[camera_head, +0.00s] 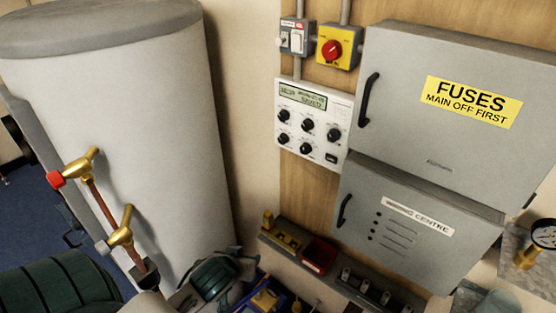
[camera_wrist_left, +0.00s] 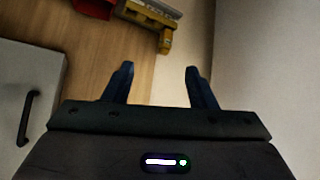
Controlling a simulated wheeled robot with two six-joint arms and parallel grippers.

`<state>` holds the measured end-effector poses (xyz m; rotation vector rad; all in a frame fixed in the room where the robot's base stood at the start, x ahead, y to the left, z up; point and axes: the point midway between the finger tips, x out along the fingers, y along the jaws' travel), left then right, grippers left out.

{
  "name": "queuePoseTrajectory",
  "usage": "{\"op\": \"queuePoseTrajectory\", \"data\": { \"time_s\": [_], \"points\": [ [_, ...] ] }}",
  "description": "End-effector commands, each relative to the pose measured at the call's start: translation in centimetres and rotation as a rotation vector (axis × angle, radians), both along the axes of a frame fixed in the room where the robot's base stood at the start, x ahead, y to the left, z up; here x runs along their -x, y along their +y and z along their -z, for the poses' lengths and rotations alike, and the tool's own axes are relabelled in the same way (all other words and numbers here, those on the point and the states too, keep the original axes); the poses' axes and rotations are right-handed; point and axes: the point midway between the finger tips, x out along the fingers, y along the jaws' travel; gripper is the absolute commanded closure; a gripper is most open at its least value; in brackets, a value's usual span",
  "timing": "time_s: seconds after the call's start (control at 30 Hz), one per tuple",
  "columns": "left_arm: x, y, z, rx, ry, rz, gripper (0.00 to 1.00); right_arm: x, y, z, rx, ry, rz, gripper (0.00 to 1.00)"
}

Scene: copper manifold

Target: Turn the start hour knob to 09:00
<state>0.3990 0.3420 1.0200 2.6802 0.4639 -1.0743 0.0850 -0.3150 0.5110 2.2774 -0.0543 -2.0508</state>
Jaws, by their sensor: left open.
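A white control panel (camera_head: 293,95) with a small greenish display (camera_head: 302,97) hangs on the wooden board in the head view. Several black knobs sit below the display, among them an upper left knob (camera_head: 283,115), an upper middle knob (camera_head: 307,125) and an upper right knob (camera_head: 334,134). Their labels and the display text are too small to read, so I cannot tell which is the start hour knob or where it points. My left gripper (camera_wrist_left: 159,85) is open and empty in the left wrist view, apart from the board. No knob shows there. My right gripper is not in view.
A grey fuse cabinet (camera_head: 440,145) and a lower grey cabinet (camera_head: 380,250) stand right of the panel. A yellow isolator box with a red switch (camera_head: 332,50) is above. A shelf with a red bin (camera_head: 318,256) is below. A large white cylinder (camera_head: 130,120) fills the left.

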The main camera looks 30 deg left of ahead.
Motion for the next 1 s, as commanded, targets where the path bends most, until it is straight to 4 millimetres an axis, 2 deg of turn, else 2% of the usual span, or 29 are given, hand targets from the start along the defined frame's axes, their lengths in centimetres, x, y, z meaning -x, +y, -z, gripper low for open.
{"op": "queuePoseTrajectory", "data": {
  "time_s": [0.03,0.17,0.3,0.43,0.6,0.7,1.0],
  "points": [
    [-1.7,1.0,-1.1,0.020,-0.074,-0.030,0.49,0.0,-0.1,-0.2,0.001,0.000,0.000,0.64],
    [-6.6,3.5,-4.1,0.138,-0.306,-0.108,0.49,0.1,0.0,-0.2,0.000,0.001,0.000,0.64],
    [-12.0,6.2,-8.3,0.337,-0.558,-0.132,0.49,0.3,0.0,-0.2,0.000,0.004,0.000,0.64],
    [-15.4,7.9,-12.0,0.531,-0.708,-0.102,0.49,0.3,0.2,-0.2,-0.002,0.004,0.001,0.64],
    [-17.7,9.0,-15.3,0.715,-0.788,-0.049,0.49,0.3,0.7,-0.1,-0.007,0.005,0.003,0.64],
    [-18.3,9.3,-16.1,0.770,-0.801,-0.031,0.49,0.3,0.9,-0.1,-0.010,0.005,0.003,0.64],
    [-19.5,9.3,-16.4,0.798,-0.806,-0.032,0.49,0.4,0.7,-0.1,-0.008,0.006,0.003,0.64]
  ]
}}
